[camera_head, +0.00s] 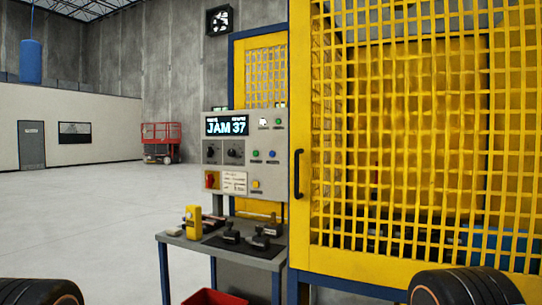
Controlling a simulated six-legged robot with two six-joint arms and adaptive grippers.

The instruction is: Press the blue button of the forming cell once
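The forming cell's grey control panel (244,133) stands left of the yellow mesh cage. Its screen (227,126) reads "JAM 37". A small blue button (273,154) sits on the panel's right side, beside a small green button (255,153). A yellow button (256,185) sits lower down. Two dark knobs and a red switch (211,180) are on the left of the panel. Neither of my grippers shows; only dark rounded parts of my own arms show at the bottom left and bottom right corners. Nothing covers the blue button.
A grey table (180,245) below the panel holds a yellow device (193,222) and several dark tools. A red bin (214,297) is under it. The yellow mesh cage door (302,110) with a black handle (299,174) fills the right. The floor at left is open.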

